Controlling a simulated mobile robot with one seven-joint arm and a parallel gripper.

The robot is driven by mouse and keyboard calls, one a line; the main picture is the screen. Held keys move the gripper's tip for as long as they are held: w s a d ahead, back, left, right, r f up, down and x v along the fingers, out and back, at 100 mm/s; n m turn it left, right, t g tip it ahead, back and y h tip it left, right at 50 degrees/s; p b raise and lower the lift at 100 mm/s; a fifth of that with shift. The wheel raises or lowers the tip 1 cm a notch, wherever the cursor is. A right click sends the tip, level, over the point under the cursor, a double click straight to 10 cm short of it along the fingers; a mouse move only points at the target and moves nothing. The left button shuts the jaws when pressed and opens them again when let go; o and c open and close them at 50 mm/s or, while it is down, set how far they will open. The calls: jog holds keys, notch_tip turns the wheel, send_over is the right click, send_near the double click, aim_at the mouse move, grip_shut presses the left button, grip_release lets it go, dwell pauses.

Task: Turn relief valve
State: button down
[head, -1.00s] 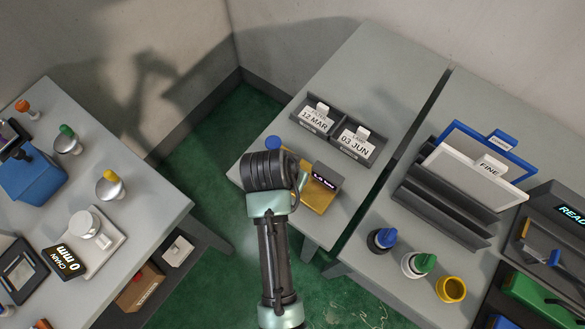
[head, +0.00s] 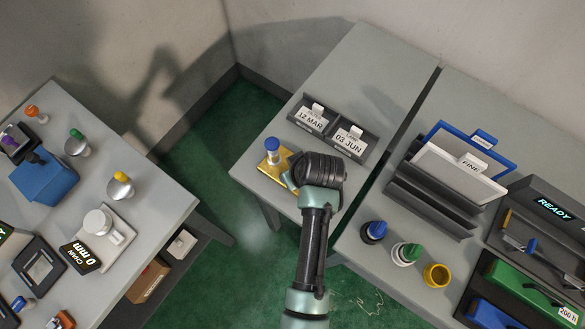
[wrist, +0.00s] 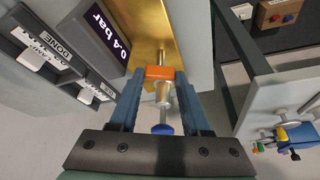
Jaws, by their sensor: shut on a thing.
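In the wrist view, an orange valve handle (wrist: 160,73) sits between the fingertips of my gripper (wrist: 160,80), which is shut on it. A silver stem (wrist: 163,95) and a blue knob (wrist: 162,129) show between the fingers. A gold plate (wrist: 143,30) lies beyond them, beside a dark gauge box (wrist: 98,35) whose display reads 0.4 bar. In the head view, the blue knob (head: 271,144) stands at the back of the gold plate (head: 268,172). My wrist (head: 318,172) hides the gauge and the handle there; the fingertips cannot be made out.
Behind the gold plate are dark card holders (head: 333,130) marked 12 MAR and 03 JUN. The right table holds file racks (head: 437,190) and blue, green and yellow pieces. The left table (head: 165,190) carries stamps and a gauge stand. Green floor lies between.

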jog(key=n+g+y, duration=0.1)
jog(key=n, duration=0.3)
jog(key=shift+w+d+n, duration=0.1)
jog(key=shift+w+n, duration=0.05)
jog(key=shift+n, duration=0.25)
jog(key=shift+y+b, duration=0.3)
jog(key=shift+c, duration=1.8)
grip_release()
jog(key=shift+r, duration=0.1)
jog(key=b+v, duration=0.2)
jog(key=v, duration=1.1)
jog(key=shift+w, duration=0.2)
